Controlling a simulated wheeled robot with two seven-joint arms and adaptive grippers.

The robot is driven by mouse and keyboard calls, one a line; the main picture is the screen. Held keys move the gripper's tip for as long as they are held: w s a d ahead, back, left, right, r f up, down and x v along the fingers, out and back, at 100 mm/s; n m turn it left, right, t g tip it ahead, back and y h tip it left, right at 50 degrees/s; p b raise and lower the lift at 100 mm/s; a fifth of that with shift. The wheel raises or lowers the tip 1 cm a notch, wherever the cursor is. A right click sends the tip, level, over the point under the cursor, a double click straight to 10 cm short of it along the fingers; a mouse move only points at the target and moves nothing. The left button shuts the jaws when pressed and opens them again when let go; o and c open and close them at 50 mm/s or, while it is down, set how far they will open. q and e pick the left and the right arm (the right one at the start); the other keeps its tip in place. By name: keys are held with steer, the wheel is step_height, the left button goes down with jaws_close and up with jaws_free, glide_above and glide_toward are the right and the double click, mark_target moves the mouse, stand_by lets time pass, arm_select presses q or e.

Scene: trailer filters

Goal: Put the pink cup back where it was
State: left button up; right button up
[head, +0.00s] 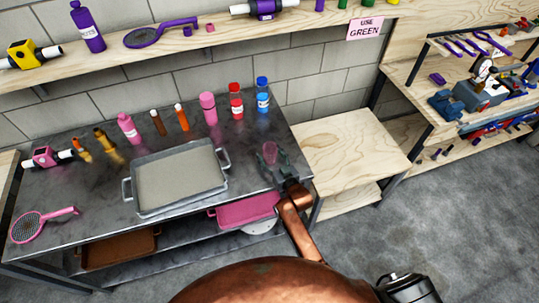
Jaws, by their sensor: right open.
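The pink cup (269,151), small and partly see-through, is near the right end of the dark metal table (105,205), right of the grey tray. My right gripper (276,163) is open at the cup, its fingers reaching toward it from the front. The fingers hide the cup's lower part, so I cannot tell whether they touch it or whether it rests on the table. The cup looks about upright. My left gripper is not in view.
A grey tray (181,176) fills the table's middle. Several bottles, including a pink one (208,108), stand along the back. A pink tray (247,210) is on the lower shelf. A bare wooden bench (350,150) adjoins the right; a "USE GREEN" sign (365,28) hangs above.

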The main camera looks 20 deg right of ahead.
steer(key=shift+r, duration=0.2)
steer(key=p+v, duration=0.1)
steer(key=v, duration=1)
steer(key=shift+s, duration=0.5)
